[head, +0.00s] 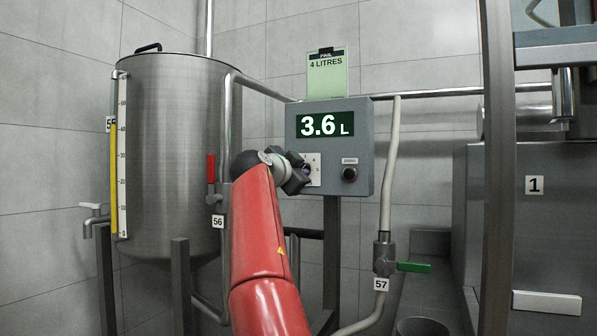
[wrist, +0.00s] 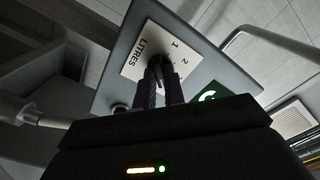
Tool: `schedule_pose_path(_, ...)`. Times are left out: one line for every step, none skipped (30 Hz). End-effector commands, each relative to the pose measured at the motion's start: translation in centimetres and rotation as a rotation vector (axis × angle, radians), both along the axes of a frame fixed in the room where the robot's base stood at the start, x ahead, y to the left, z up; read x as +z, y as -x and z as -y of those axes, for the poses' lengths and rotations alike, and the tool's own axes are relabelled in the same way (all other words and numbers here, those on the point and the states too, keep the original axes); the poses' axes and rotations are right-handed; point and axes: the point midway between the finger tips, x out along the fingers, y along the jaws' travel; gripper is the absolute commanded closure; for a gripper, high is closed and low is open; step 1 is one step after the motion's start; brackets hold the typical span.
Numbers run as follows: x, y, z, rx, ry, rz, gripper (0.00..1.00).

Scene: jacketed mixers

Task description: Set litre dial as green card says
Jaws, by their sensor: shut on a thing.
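The green card (head: 327,76) is clipped above the grey control box (head: 375,118) and reads "4 LITRES". The display (head: 325,124) on the box reads 3.6 L. My gripper (head: 303,178) is at the white dial plate (head: 315,165) on the box's lower left. In the wrist view the plate (wrist: 140,46) reads LITRES, with 1 and 2 visible. There my gripper (wrist: 161,72) is shut on the litre dial, which is mostly hidden between the fingers. Its pointer direction cannot be told.
A black knob (head: 349,174) sits right of the dial plate. A steel tank (head: 175,150) stands left, with a red-handled valve (head: 211,170) labelled 56. A green-handled valve (head: 412,267) labelled 57 is lower right. A dark upright post (head: 497,170) stands on the right.

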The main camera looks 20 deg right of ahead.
Motion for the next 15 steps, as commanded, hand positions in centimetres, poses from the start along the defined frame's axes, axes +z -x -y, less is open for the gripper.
schedule_pose_path(-0.23, -0.09, 0.01, -0.001, -0.008, 0.001, 1.00)
schedule_pose_path(-0.23, -0.09, 0.01, 0.000, -0.010, 0.002, 1.00)
schedule_pose_path(-0.24, -0.10, 0.00, 0.000, -0.012, 0.005, 1.00)
schedule_pose_path(-0.24, -0.10, 0.00, 0.000, -0.014, 0.006, 1.00)
schedule_pose_path(-0.24, -0.10, 0.00, 0.000, -0.014, 0.006, 1.00)
schedule_pose_path(-0.24, -0.10, 0.00, 0.000, -0.015, 0.007, 1.00)
schedule_pose_path(-0.24, -0.10, 0.00, 0.000, -0.015, 0.007, 1.00)
schedule_pose_path(-0.24, -0.10, 0.00, 0.000, -0.015, 0.007, 1.00)
schedule_pose_path(-0.24, -0.10, 0.00, 0.000, -0.015, 0.007, 1.00)
schedule_pose_path(-0.25, -0.10, 0.00, 0.000, -0.015, 0.007, 1.00)
schedule_pose_path(-0.25, -0.10, 0.00, 0.000, -0.015, 0.007, 1.00)
schedule_pose_path(-0.25, -0.10, 0.00, 0.000, -0.014, 0.006, 1.00)
schedule_pose_path(-0.24, -0.10, -0.01, 0.000, -0.014, 0.006, 1.00)
schedule_pose_path(-0.25, -0.10, 0.00, 0.000, -0.014, 0.006, 1.00)
schedule_pose_path(-0.26, -0.10, -0.01, 0.000, -0.014, 0.006, 0.87)
